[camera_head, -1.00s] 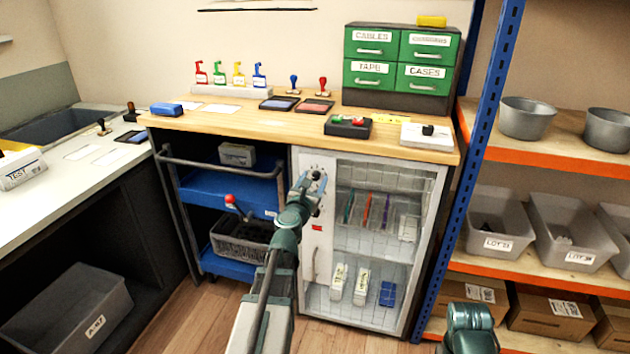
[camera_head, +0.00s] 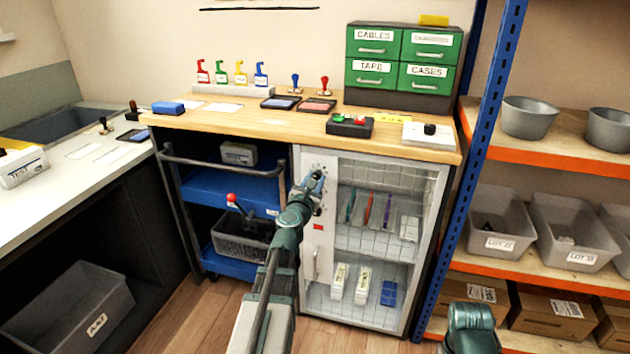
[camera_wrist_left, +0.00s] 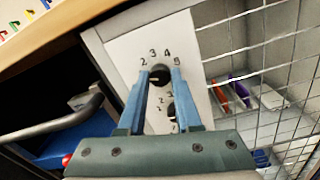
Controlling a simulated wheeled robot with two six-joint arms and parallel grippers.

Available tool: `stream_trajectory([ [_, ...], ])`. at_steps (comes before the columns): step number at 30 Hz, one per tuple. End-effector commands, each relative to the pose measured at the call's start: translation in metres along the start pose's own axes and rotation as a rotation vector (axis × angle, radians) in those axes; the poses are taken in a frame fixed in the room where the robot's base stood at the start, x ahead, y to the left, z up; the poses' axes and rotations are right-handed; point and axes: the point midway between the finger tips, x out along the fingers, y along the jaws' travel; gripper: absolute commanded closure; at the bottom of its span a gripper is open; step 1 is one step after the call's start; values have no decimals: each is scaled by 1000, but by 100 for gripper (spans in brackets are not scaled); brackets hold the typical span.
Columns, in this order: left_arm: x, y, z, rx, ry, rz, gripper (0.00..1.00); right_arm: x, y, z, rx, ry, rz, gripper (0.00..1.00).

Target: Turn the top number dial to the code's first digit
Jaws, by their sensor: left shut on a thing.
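The top number dial (camera_wrist_left: 160,73) is a black round knob on the white panel of the wire-fronted cabinet. Digits 2, 3, 4 and 5 are printed around its upper side in the left wrist view. A pale mark shows on the knob, but I cannot read clearly which digit it points to. My left gripper (camera_wrist_left: 158,77) is shut on this dial, one blue finger on each side. In the head view my left gripper (camera_head: 314,181) hides the top dial.
The white panel (camera_head: 318,250) also carries a red label and a handle. Right of it is the wire-grid door (camera_head: 385,255) with items on shelves. The wooden worktop (camera_head: 230,122) overhangs above. A blue cart (camera_head: 225,190) with a metal rail stands left.

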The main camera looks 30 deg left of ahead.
Motion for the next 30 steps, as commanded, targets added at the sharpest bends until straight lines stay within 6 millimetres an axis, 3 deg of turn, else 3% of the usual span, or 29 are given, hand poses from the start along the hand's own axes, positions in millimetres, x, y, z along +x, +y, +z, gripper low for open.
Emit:
stream_trajectory([
  [30,0,-1,-1,943,-23,2,100,6,0,0,0,0,1,50],
])
